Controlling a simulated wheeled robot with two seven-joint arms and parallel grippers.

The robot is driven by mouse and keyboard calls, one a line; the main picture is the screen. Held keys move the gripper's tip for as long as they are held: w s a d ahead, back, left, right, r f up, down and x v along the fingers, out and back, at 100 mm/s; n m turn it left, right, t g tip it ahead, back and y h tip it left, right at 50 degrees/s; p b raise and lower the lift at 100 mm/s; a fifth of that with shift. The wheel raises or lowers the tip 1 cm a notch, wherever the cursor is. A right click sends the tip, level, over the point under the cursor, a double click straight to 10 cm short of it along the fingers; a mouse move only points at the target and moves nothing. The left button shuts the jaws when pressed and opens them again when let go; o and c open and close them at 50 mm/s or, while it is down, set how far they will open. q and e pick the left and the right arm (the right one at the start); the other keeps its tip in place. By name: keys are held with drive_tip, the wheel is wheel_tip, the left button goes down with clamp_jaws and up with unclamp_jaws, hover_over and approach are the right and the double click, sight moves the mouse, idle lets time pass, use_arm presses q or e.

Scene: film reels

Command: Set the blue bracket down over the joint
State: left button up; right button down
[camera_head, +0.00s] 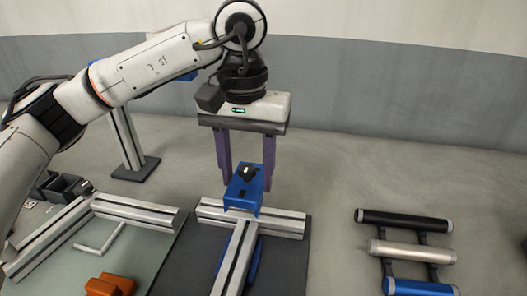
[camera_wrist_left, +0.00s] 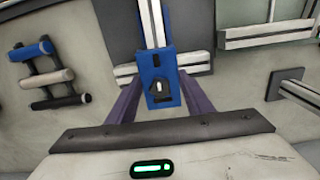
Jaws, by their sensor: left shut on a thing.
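The blue bracket (camera_head: 243,193), with a black knob on top, is between the purple fingers of my left gripper (camera_head: 246,183), which is shut on it. In the left wrist view the bracket (camera_wrist_left: 158,70) also sits between the fingers. Below it a silver cross rail (camera_head: 283,226) and a silver stem rail (camera_head: 234,260) meet in a T on a dark mat (camera_head: 290,268). The bracket covers part of this joint in the head view. I cannot tell whether it touches the rails. My right gripper is out of view.
A green mat (camera_head: 128,252) at left bears rails and an orange block (camera_head: 110,285). A dark-based post (camera_head: 135,168) stands behind. At right a rack holds black (camera_head: 400,220), beige and blue cylinders. Blue parts (camera_head: 253,264) show beside the stem. Floor between mat and rack is clear.

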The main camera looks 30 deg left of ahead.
use_arm(q)
drive_tip(key=shift+s+f, duration=0.15)
drive_tip(key=shift+f, duration=0.1)
drive_tip(key=shift+s+f+b, duration=0.1)
drive_tip(key=shift+f+b, duration=0.15)
drive_tip(key=shift+b, duration=0.15)
drive_tip(key=shift+f, duration=0.35)
drive_tip(key=shift+f+b, duration=0.4)
drive_tip(key=shift+b, duration=0.1)
drive_tip(key=shift+f+b, duration=0.75)
drive_tip(key=shift+f, duration=0.45)
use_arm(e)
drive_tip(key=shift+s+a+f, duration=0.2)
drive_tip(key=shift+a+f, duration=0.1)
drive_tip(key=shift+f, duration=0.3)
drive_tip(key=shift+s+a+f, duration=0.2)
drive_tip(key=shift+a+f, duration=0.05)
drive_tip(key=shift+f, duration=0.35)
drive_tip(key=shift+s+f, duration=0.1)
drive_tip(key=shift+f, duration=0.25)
